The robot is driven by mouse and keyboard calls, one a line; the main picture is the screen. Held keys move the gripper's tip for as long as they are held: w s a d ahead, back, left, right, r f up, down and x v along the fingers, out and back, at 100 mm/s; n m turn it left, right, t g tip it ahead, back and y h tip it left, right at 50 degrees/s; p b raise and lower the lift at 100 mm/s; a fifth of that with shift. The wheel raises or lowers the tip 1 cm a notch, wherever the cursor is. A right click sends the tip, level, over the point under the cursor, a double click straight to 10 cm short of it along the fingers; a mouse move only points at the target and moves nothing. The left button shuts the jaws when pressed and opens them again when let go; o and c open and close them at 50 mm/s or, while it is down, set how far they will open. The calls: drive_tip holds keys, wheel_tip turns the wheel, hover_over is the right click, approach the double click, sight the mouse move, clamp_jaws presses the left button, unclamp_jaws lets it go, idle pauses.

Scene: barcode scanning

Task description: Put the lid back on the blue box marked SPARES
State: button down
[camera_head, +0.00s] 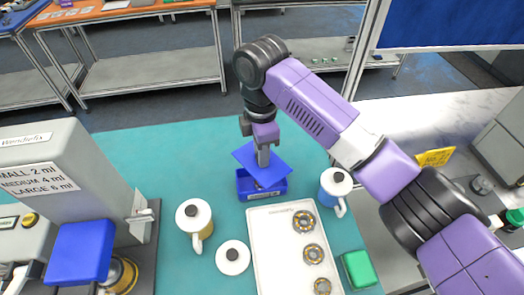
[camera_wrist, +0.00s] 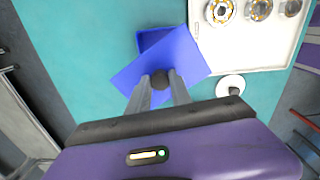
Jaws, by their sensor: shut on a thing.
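The blue lid (camera_head: 276,171) hangs from my gripper (camera_head: 263,160) over the blue box (camera_head: 262,195). The box stands on the teal mat and has a small label on its front, too small to read. In the wrist view my gripper (camera_wrist: 160,82) is shut on the lid's dark round knob. There the lid (camera_wrist: 182,52) is turned at an angle to the box, whose far corner (camera_wrist: 148,38) shows beyond it. The lid covers most of the box's opening. I cannot tell whether lid and box touch.
A white tray (camera_head: 272,240) with several round metal parts lies close in front of the box. A white-lidded jug (camera_head: 194,222) and a loose white lid (camera_head: 233,258) are at left. A blue jug (camera_head: 335,190) is at right, a green block (camera_head: 358,269) nearer. A grey machine (camera_head: 85,175) stands at far left.

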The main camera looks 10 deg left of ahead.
drive_tip(key=shift+f+b, duration=2.15)
drive_tip(key=shift+f, duration=1)
drive_tip(key=shift+p, duration=0.5)
drive_tip(key=shift+f+p, duration=0.15)
drive_tip(key=shift+p, duration=0.3)
idle(0.7)
drive_tip(key=c, duration=0.6)
unclamp_jaws()
